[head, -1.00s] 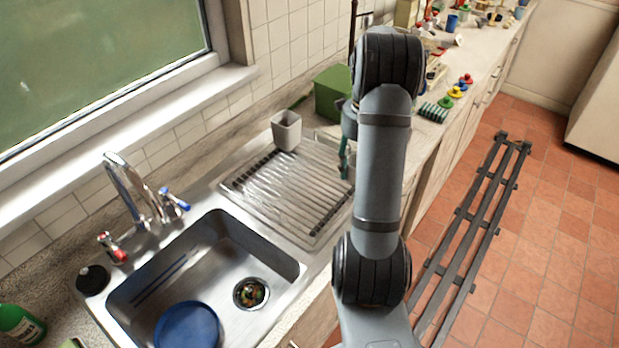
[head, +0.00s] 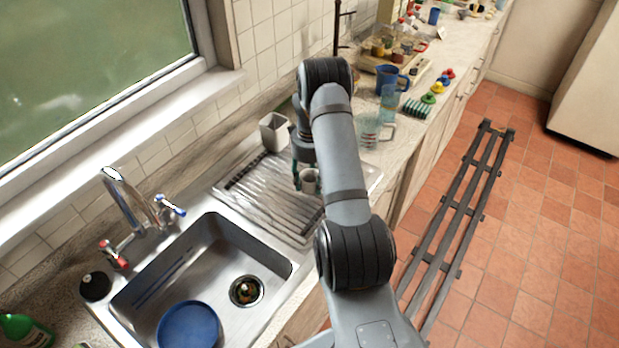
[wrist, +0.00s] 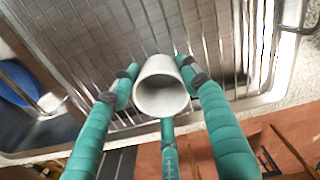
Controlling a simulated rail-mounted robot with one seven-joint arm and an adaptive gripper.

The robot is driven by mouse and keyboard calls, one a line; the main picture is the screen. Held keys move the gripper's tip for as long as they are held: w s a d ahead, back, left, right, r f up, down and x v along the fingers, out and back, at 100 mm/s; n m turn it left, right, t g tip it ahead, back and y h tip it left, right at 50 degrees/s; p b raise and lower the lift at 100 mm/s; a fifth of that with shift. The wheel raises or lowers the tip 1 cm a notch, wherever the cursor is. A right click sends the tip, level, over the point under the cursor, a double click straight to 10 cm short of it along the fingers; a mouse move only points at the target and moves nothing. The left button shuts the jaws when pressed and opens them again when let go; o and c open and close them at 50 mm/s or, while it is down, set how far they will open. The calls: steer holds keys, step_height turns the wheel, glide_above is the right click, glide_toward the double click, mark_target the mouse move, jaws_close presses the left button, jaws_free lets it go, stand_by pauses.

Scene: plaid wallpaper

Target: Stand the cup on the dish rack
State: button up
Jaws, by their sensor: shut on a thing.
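The cup (head: 310,183) is small and pale grey-white. It also shows in the wrist view (wrist: 161,96), with its open mouth turned toward the camera. My gripper (head: 301,180) has teal fingers and is shut on the cup; they close around its sides in the wrist view (wrist: 160,80). The dish rack (head: 258,195) is a ribbed metal draining surface beside the sink, and its bars fill the upper wrist view (wrist: 95,40). The cup is over the rack's right part. It looks roughly upright. I cannot tell whether it touches the rack.
A grey square holder (head: 274,132) stands at the rack's back edge, left of my gripper. A glass jug (head: 371,130) stands on the counter behind. The sink (head: 215,265) holds a blue plate (head: 189,327). The rack's left and middle are clear.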

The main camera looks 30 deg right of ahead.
steer(key=shift+f+b, duration=0.2)
steer(key=shift+b, duration=0.1)
steer(key=o, duration=1.3)
steer(key=shift+o, duration=0.4)
steer(key=shift+r, duration=0.15)
steer(key=shift+r+p, duration=0.2)
steer(key=shift+p, duration=0.15)
steer(key=shift+r+b, duration=0.2)
steer(key=shift+b, duration=0.2)
step_height(320, 180, up, 11)
steer(key=b, duration=0.3)
steer(key=shift+r, duration=0.2)
steer(key=shift+f, duration=0.15)
